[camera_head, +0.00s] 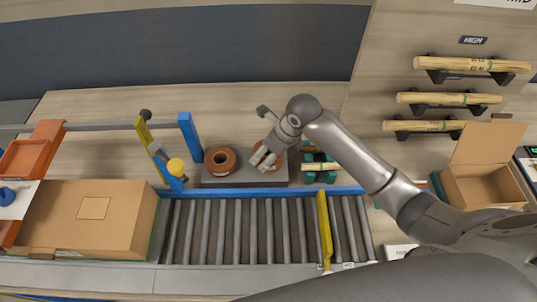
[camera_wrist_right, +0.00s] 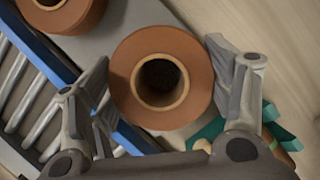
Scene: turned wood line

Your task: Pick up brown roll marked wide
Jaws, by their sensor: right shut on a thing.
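Two brown rolls stand on a grey plate (camera_head: 245,182) behind the conveyor, each with a pale core ring and a dark hole. The left roll (camera_head: 213,167) is free, and its edge shows in the right wrist view (camera_wrist_right: 85,18). My right gripper (camera_head: 265,160) is over the right roll and hides most of it in the head view. In the right wrist view this roll (camera_wrist_right: 195,105) sits between the two fingers, which are shut on it. I cannot read any "wide" marking on either roll. My left gripper is not in view.
A roller conveyor (camera_head: 245,230) with a blue rail runs in front. A large closed carton (camera_head: 85,220) is at its left end. A green cradle (camera_head: 320,172) stands right of the plate. Wooden rods (camera_head: 460,64) rest on wall holders; an open carton (camera_head: 485,187) is at right.

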